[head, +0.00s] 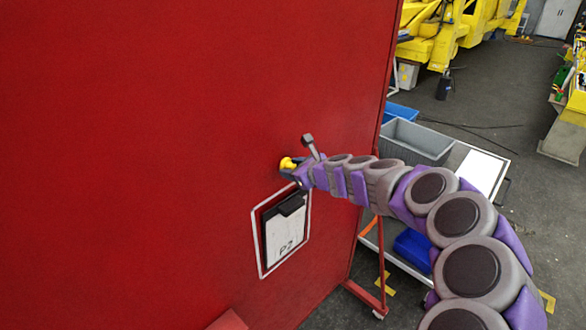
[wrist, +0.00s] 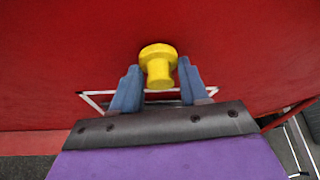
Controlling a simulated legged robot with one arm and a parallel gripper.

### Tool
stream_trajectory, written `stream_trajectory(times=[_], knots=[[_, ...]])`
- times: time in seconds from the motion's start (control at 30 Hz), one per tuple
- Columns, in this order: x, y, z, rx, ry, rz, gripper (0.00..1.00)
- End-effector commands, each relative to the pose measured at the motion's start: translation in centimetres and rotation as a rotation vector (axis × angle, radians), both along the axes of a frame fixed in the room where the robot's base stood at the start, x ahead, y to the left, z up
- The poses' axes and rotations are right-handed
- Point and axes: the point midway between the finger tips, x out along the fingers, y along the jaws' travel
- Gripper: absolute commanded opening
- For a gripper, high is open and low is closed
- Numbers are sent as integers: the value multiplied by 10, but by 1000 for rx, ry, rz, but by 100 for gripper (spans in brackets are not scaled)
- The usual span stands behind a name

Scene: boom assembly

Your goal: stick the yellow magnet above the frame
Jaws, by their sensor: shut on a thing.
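The yellow magnet (head: 287,163) is a small flanged knob at the red panel, just above the white-outlined frame (head: 263,262). In the wrist view the magnet (wrist: 158,60) stands between the two blue-grey fingers of my gripper (wrist: 158,78), which is shut on it. In the head view my gripper (head: 293,168) reaches the panel from the right and hides part of the magnet. The magnet's far face is at or very near the panel; I cannot tell if it touches. The frame's top line (wrist: 93,93) shows behind the fingers in the wrist view.
The red panel (head: 150,150) fills the left. A clipboard marked P2 (head: 284,238) hangs inside the frame. Right of the panel stand a table with a grey bin (head: 415,143), blue bins (head: 412,247) and a white sheet (head: 482,172).

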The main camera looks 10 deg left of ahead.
Motion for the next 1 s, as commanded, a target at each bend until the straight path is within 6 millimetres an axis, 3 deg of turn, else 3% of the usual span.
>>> stream_trajectory(times=[0.33,0.37,0.6,0.67,1.0], knots=[[0,0,0,0,0,0,15],[0,0,0,0,0,0,46],[0,0,0,0,0,0,69],[0,0,0,0,0,0,74],[-3,-3,2,1,-1,-1,74]])
